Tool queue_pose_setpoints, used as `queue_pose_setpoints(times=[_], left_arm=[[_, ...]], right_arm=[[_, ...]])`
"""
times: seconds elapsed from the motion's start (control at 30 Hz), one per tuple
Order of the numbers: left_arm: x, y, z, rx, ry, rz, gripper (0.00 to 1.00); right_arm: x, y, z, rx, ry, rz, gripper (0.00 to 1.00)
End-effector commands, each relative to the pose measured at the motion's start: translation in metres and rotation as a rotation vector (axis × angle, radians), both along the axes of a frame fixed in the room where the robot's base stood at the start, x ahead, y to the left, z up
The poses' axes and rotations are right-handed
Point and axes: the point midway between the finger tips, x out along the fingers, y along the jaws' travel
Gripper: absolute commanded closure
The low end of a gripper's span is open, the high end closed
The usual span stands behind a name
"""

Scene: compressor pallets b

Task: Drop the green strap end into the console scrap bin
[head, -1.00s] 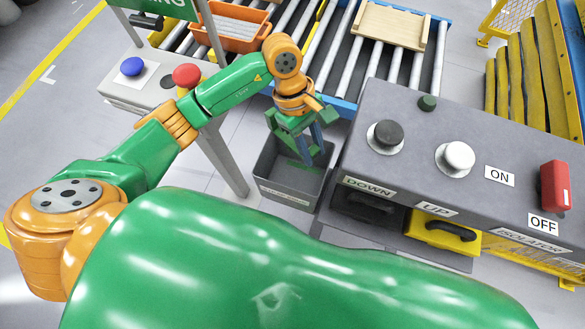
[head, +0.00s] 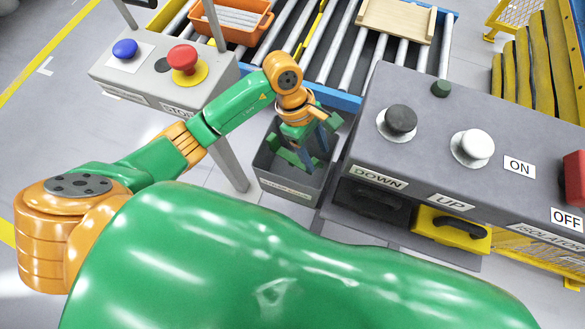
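The grey scrap bin (head: 292,186) stands on the floor against the left end of the console (head: 470,125). My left gripper (head: 308,166) points down into the bin's mouth, its dark fingers inside the rim. Green material (head: 286,157) shows by the fingers inside the bin; it may be the strap end, but I cannot tell it from the green gripper parts, nor whether it is gripped. My wrist hides part of the bin. My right gripper is out of view.
A post (head: 228,163) stands just left of the bin, under a panel with a red button (head: 184,59) and a blue button (head: 125,49). The console carries black (head: 400,119) and white (head: 475,146) knobs. A roller conveyor (head: 345,50) lies behind.

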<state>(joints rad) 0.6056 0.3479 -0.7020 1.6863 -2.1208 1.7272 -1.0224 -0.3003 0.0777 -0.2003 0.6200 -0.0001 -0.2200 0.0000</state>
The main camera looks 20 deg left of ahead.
Motion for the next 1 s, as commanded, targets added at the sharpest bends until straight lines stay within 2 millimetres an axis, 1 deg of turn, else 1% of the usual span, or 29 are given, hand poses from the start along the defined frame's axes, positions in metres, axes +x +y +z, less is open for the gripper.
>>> queue_pose_setpoints(times=[0.3, 0.37, 0.6, 0.7, 0.8, 1.0], left_arm=[[0.0, 0.001, 0.001, 0.0, -0.001, -0.001, 0.34], [0.002, 0.004, 0.007, 0.001, -0.003, 0.0, 0.34], [0.008, 0.022, 0.052, 0.001, -0.005, 0.0, 0.34], [0.008, 0.025, 0.063, 0.001, -0.002, 0.001, 0.34], [0.008, 0.026, 0.066, 0.0, 0.0, -0.001, 0.34], [0.008, 0.026, 0.066, 0.0, 0.001, 0.0, 0.34]], right_arm=[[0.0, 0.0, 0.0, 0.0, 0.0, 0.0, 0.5], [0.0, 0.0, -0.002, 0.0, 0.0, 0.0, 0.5], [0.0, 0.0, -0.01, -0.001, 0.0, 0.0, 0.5], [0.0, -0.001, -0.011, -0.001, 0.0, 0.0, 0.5], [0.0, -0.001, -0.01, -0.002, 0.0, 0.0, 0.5], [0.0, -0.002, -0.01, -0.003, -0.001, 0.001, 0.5]])
